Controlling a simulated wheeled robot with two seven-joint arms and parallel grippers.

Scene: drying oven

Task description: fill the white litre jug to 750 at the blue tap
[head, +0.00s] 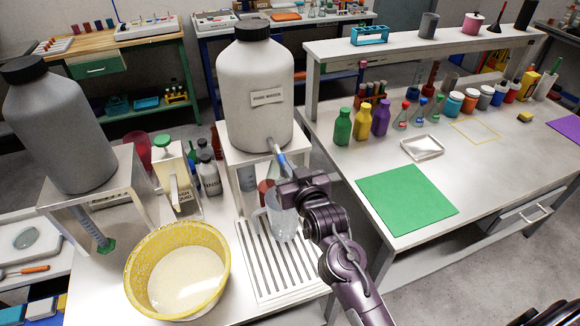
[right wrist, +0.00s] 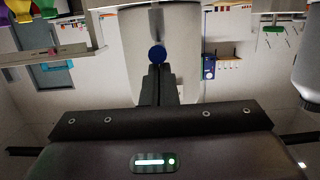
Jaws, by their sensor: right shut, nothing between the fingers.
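The blue tap (head: 281,158) sticks out low on the front of a white container labelled as pure water (head: 262,85). In the right wrist view the tap (right wrist: 157,54) shows as a round blue end just beyond my fingertips. A translucent whitish jug (head: 283,222) stands upright under the tap on a slatted drip tray (head: 262,272), its handle to the left. My right arm partly hides it; its marks and any water level cannot be read. My right gripper (head: 283,178) is shut and empty at the tap; I cannot tell whether it touches.
A yellow-rimmed basin (head: 140,262) stands left of the drip tray. A grey container (head: 58,130) on its own stand is at the left. The right bench holds several bottles, a small tray (head: 422,148) and a green mat (head: 405,198).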

